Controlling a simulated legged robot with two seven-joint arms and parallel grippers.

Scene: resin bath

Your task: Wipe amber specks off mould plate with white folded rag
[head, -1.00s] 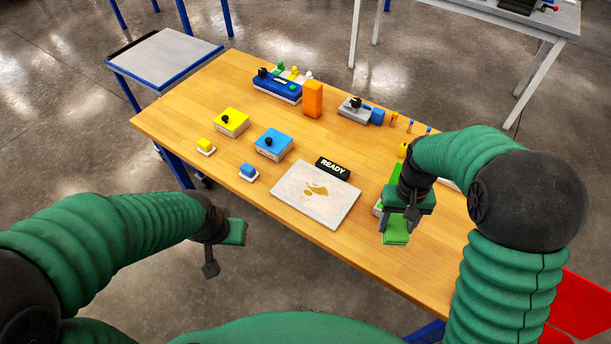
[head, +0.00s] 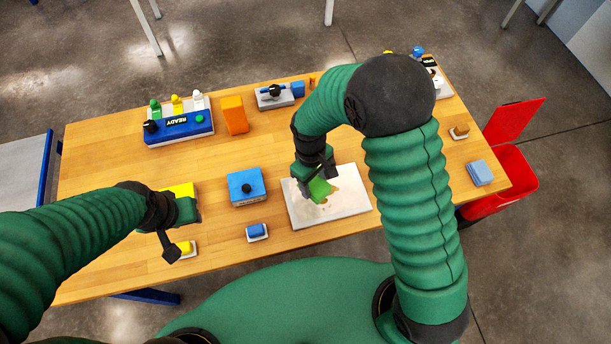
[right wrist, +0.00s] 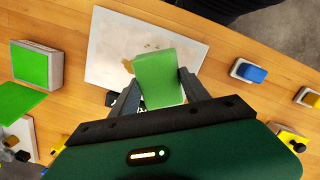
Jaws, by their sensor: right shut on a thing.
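The mould plate (head: 350,206) is a pale flat slab lying on the wooden table in the head view. It also shows in the right wrist view (right wrist: 105,45), with amber specks (right wrist: 150,47) near its middle. Some specks are hidden behind my gripper. The rag looks green, not white. I cannot tell if it touches the plate. My left gripper (head: 179,230) hangs by the yellow blocks at the table's near left; its finger gap is unclear.
A blue box (head: 246,188) and a small blue block (head: 257,231) stand left of the plate. An orange block (head: 234,115) and a blue unit (head: 178,128) labelled READY stand behind. A light blue pad (head: 481,172) lies near an open red bin (head: 505,180) at right.

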